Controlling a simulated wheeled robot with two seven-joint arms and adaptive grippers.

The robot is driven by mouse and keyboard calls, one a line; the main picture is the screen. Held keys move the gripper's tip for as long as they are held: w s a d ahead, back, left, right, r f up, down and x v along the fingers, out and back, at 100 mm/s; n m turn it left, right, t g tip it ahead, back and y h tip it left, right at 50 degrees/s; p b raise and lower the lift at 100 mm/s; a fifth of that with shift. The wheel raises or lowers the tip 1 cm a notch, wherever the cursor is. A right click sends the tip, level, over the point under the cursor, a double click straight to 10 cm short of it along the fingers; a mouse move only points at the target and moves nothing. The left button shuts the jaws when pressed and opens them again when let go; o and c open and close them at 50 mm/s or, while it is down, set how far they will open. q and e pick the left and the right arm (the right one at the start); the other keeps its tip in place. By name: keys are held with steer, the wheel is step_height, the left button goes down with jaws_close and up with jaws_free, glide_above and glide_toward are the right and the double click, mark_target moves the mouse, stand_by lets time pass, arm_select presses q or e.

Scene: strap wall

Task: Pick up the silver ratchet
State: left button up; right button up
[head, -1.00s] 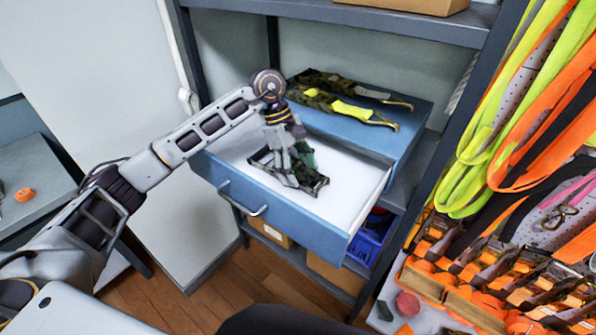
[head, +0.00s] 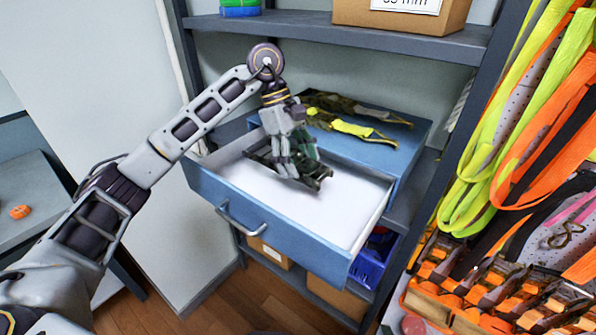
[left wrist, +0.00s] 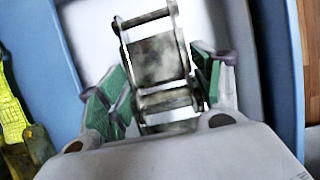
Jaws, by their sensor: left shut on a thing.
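The silver ratchet (left wrist: 158,60) is a metal frame with cross bars. In the left wrist view it sits between the green-padded fingers of my left gripper (left wrist: 158,95). In the head view my left gripper (head: 292,165) points down into the open blue drawer (head: 270,235), shut on the ratchet (head: 318,176). The ratchet looks dark there and is partly hidden by the fingers. I cannot tell whether it touches the white drawer floor. My right gripper is not in view.
A cardboard box (head: 400,15) stands on the shelf above. Orange and yellow straps (head: 530,120) hang at the right. The drawer's front right floor is clear.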

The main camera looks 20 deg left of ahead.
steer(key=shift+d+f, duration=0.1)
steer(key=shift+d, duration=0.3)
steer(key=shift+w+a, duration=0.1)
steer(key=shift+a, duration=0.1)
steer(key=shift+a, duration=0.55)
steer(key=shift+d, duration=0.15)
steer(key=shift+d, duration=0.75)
